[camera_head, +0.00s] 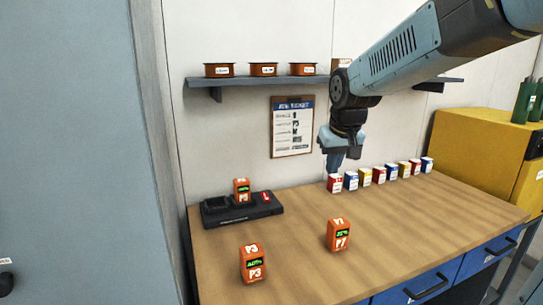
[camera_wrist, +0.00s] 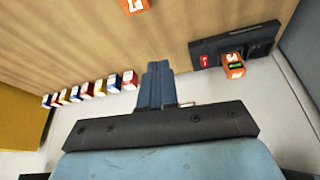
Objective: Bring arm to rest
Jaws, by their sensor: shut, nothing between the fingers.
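My gripper (camera_head: 335,160) hangs from my arm above the back of the wooden workbench (camera_head: 300,235), in front of the wall. Its fingers point down and are shut with nothing between them. In the wrist view the closed fingers (camera_wrist: 157,84) show as one blue-grey block over the bench's back edge. A row of small red, blue and yellow boxes (camera_head: 378,175) stands on the bench, just behind and right of the fingertips in the head view. I cannot tell the exact gap between the fingertips and the nearest red box (camera_head: 334,183).
A black charging dock (camera_head: 225,213) holds an orange device (camera_head: 241,190). Two more orange devices (camera_head: 253,263) and (camera_head: 340,235) stand on the bench. A shelf (camera_head: 260,81) with copper-coloured spools is on the wall behind my arm. A yellow cabinet (camera_head: 475,150) stands right.

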